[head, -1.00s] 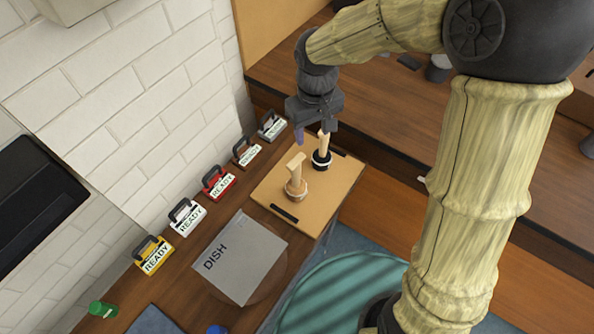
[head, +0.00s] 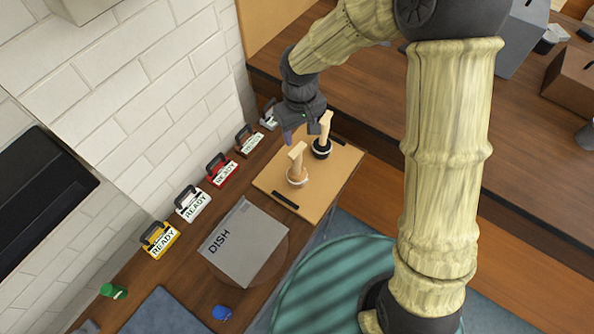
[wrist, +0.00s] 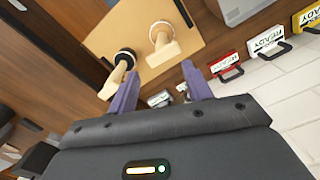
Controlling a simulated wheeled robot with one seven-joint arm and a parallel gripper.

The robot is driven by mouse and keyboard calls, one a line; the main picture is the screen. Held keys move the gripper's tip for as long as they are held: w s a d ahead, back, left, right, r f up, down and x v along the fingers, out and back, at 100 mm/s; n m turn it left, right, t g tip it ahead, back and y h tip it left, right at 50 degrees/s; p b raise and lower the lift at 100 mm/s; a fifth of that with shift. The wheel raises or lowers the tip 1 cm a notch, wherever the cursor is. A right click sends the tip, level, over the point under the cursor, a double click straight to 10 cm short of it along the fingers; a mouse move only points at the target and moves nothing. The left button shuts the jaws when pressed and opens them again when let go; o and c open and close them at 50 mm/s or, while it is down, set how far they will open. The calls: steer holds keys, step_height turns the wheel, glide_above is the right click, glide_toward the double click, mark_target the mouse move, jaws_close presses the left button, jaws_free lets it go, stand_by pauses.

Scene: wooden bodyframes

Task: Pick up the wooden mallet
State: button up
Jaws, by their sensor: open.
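Two mallet-like pieces stand on a tan board. One is all pale wood with a round base and a block-shaped top (head: 297,165); it also shows in the wrist view (wrist: 162,48). The other has a wooden upper part and a black base with a white ring (head: 322,143); it also shows in the wrist view (wrist: 122,65). I cannot tell for certain which is the wooden mallet. My gripper (head: 305,130) is open and empty, just behind and above the two pieces. In the wrist view its purple fingers (wrist: 160,90) are spread apart, with both pieces beyond them.
The tan board (head: 275,178) has dark handles at its ends. A grey DISH box (head: 240,250) stands in front. Several READY-labelled holders, including a red one (head: 222,172), line the white brick wall. A green item (head: 113,291) and a blue item (head: 222,312) sit near the front.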

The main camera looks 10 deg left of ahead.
mark_target(297, 151)
steer(key=shift+f+p, duration=0.4)
steer(key=shift+f, duration=2.35)
steer(key=shift+f, duration=0.1)
steer(key=shift+a+f+p, duration=0.15)
steer(key=shift+f+p, duration=0.35)
steer(key=shift+f, duration=0.05)
steer(key=shift+a+f+p, duration=0.2)
steer(key=shift+f+p, duration=0.4)
steer(key=shift+f, duration=1.35)
steer(key=shift+c, duration=0.4)
steer(key=c, duration=1)
